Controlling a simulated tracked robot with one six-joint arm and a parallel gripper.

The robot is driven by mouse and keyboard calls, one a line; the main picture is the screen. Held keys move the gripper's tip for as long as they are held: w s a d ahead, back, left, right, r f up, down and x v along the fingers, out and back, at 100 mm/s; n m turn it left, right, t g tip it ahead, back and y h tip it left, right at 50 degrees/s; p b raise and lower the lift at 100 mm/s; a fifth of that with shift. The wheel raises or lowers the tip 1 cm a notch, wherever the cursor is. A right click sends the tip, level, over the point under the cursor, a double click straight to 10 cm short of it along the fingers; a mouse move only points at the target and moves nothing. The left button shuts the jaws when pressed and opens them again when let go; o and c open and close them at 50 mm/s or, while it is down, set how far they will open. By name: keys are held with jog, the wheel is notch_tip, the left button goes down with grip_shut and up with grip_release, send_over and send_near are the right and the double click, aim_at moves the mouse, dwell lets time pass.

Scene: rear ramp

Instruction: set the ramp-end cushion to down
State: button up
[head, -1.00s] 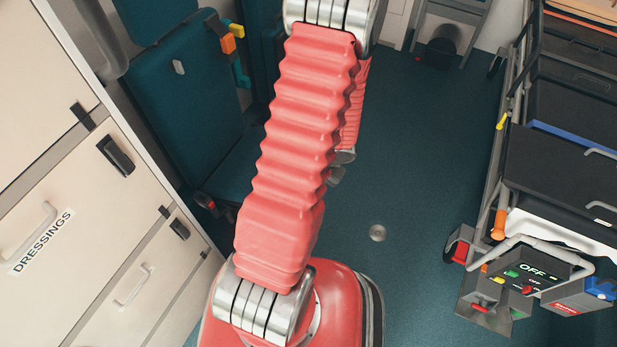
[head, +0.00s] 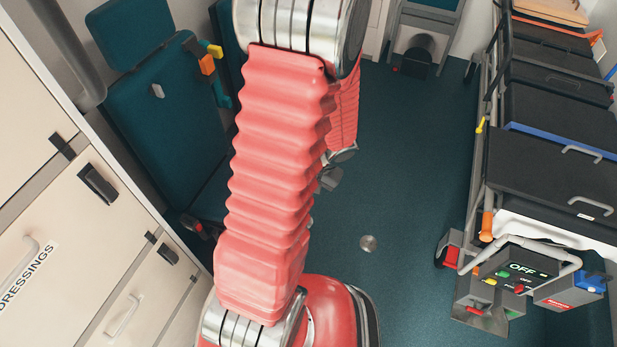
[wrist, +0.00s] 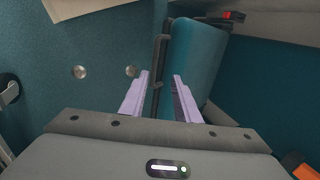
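In the wrist view my gripper (wrist: 160,74) shows two pale purple fingers, spread apart with nothing held. A teal cushion panel (wrist: 193,55) with a dark frame along its left edge lies beyond them, overlapping the right fingertip in the picture. I cannot tell whether they touch. In the head view a teal seat (head: 160,112) with an upright back stands at the left, and its lower part runs behind my red arm. A second teal panel shows behind the arm's top. I cannot tell which seat holds the ramp-end cushion or its exact position. My fingers are not visible in the head view.
A stretcher (head: 550,160) with a grey control box (head: 517,278) reading OFF stands at the right. Cream drawers (head: 70,215), one labelled DRESSINGS, line the left. Bare teal floor (head: 410,190) lies between my arm and the stretcher.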

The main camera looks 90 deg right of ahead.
jog(key=v, duration=0.6)
jog(key=shift+c, duration=0.2)
